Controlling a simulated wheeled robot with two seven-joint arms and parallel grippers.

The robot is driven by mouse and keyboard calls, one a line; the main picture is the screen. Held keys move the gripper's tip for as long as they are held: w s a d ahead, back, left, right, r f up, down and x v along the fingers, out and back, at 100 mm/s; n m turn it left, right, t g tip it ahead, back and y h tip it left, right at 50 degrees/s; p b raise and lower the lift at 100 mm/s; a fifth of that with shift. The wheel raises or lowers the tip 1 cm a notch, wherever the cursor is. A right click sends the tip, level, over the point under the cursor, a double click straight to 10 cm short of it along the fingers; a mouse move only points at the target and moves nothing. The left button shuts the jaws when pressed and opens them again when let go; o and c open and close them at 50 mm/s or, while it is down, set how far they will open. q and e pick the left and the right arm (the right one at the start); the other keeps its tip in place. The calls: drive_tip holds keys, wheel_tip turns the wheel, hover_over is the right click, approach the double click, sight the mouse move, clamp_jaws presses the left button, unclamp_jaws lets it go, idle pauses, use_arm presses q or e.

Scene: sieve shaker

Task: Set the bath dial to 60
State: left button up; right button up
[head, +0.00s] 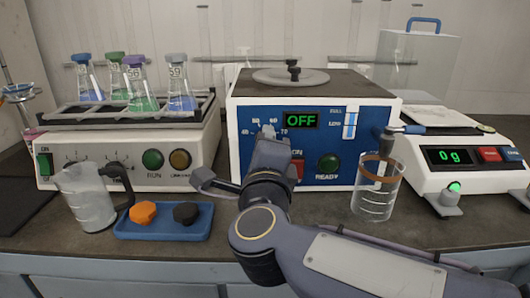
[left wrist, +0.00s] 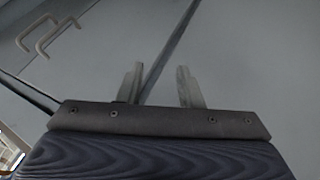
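The water bath (head: 352,174) is a white box with a blue front panel. Its green display (head: 301,120) reads OFF. The gripper covers the dial, so the dial's setting is hidden. I cannot tell whether the fingers touch or grip it. My left gripper (left wrist: 159,80) shows only in the left wrist view, open and empty, facing grey cabinet fronts.
A shaker (head: 185,140) with several flasks stands left of the bath. A jug (head: 88,200) and a blue tray (head: 160,232) with two knobs lie in front. A glass beaker (head: 376,190) stands right of my right gripper. A balance (head: 440,178) reads 0 g.

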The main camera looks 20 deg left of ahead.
idle(0.3)
drive_tip(key=o, duration=1)
drive_tip(key=p+v, duration=0.1)
drive_tip(key=v, duration=0.6)
drive_tip(key=shift+s+d+f, duration=0.1)
drive_tip(key=shift+s+d, duration=0.05)
drive_tip(key=shift+s, duration=0.2)
